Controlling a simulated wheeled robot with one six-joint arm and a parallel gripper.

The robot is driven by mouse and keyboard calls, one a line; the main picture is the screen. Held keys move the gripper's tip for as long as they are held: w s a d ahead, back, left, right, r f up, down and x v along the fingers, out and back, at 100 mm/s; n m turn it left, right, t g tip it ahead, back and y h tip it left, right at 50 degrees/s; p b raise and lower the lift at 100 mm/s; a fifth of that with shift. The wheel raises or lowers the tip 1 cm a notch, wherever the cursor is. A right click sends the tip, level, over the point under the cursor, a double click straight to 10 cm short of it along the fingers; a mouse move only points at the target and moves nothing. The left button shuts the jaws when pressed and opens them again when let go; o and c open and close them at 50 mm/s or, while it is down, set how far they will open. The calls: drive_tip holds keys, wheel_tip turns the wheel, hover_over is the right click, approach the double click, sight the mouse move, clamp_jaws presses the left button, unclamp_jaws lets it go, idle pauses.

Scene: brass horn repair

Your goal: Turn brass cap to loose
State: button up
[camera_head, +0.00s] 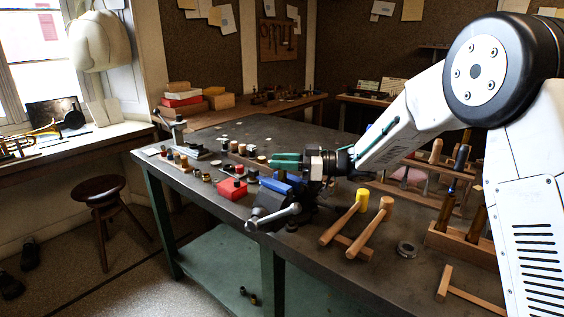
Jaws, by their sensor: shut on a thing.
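My gripper (274,160) reaches in from the right, low over the workbench, its green fingers pointing left. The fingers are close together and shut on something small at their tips. A small pale-yellow round piece (262,159) shows right at the fingertips; it looks like the brass cap, but it is too small to be sure. The fingers hide part of what they hold. Any turn of the cap cannot be made out.
The dark workbench (205,135) holds a vise (268,208) with blue jaws, a red block (232,189) and several small parts left of my gripper. A stool (98,190) stands left of the bench.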

drive_tip(key=shift+n+g+h, duration=0.25)
drive_tip(key=shift+n+g, duration=0.85)
drive_tip(key=shift+g, duration=0.6)
drive_tip(key=shift+n+g+h, duration=0.25)
drive_tip(key=shift+n+g, duration=0.85)
drive_tip(key=shift+g, duration=0.6)
drive_tip(key=o, duration=1)
drive_tip(key=shift+d, duration=0.1)
drive_tip(key=v, duration=0.7)
drive_tip(key=shift+w+d, duration=0.2)
drive_tip(key=shift+d, duration=0.05)
drive_tip(key=shift+r, duration=0.1)
